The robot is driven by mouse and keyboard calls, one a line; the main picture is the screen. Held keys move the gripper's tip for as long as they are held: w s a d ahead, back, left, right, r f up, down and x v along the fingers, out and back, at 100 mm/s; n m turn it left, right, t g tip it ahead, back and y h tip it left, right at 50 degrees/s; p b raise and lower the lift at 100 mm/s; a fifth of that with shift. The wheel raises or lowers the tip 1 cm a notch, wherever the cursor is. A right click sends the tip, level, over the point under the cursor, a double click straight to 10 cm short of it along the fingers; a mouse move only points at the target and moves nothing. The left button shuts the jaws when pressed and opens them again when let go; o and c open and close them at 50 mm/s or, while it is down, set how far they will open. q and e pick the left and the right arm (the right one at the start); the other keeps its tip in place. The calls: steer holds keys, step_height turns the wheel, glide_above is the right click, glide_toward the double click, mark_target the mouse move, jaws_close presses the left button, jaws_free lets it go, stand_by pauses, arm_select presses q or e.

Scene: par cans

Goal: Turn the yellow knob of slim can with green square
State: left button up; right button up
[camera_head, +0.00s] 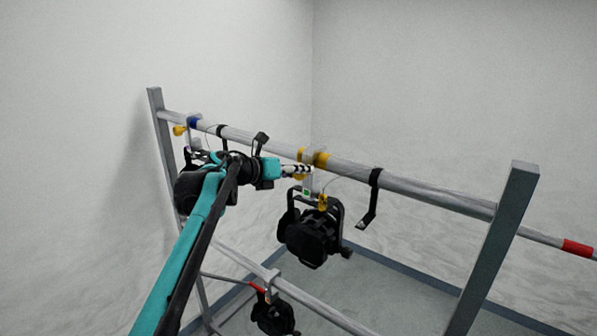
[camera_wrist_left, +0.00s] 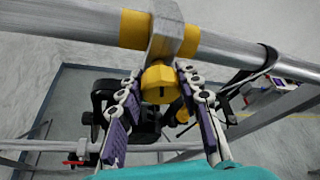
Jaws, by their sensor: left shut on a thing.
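A black can (camera_head: 312,238) hangs from the upper rail by a clamp with a green square (camera_head: 306,191) on it. The clamp's yellow knob (camera_wrist_left: 159,82) shows below the rail in the left wrist view, between the two fingers. My left gripper (camera_head: 304,170) reaches the clamp from the left and is shut on this knob. In the left wrist view the gripper (camera_wrist_left: 165,78) has one finger on each side of the knob. In the head view the fingers partly cover the knob. My right gripper is not in view.
Yellow bands (camera_head: 320,159) mark the upper rail (camera_head: 430,190) beside the clamp. A black strap (camera_head: 370,200) hangs to the right. Another can with a yellow knob (camera_head: 179,130) and blue band hangs at left, partly behind my arm. A can (camera_head: 273,316) hangs on the lower rail.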

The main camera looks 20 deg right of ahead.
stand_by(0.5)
arm_select(q)
steer(key=o, duration=1.2)
steer(key=shift+d, duration=0.1)
steer(key=shift+c, duration=0.2)
steer(key=v, duration=1.2)
